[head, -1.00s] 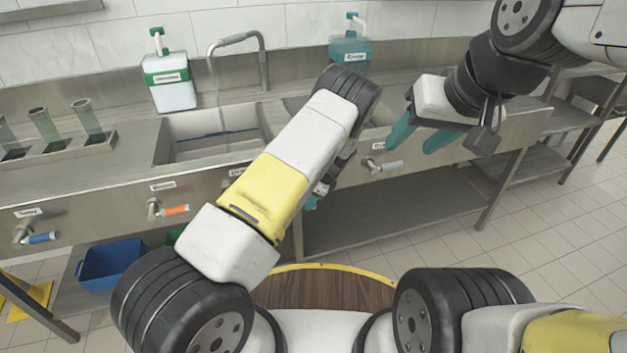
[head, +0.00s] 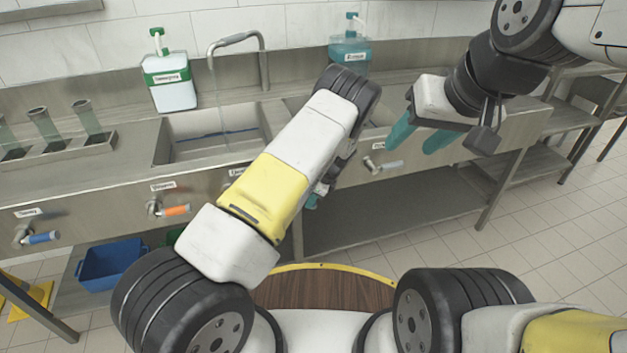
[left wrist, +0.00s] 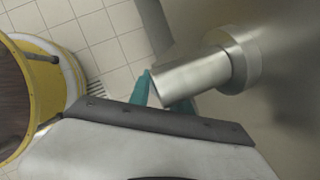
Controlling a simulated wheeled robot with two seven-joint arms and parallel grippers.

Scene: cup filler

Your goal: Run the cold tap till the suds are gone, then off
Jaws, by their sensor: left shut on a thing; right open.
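A curved metal spout (head: 236,40) stands behind the left sink basin (head: 185,150), and a thin clear stream runs from it into the basin. I cannot make out suds there. My left gripper (head: 313,198) is low at the counter's front, mostly hidden behind my own arm. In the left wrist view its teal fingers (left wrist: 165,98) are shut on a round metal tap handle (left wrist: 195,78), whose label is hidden. Along the front panel are a blue-handled tap (head: 40,238), an orange-handled tap (head: 176,210) and a grey-handled tap (head: 388,166). My right gripper (head: 412,140) is open and empty.
A white soap bottle (head: 172,90) with a green label and a teal bottle (head: 350,50) stand at the back of the counter. A rack with glass tubes (head: 50,150) is at the left. A blue bin (head: 110,262) sits below. Floor is clear at the right.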

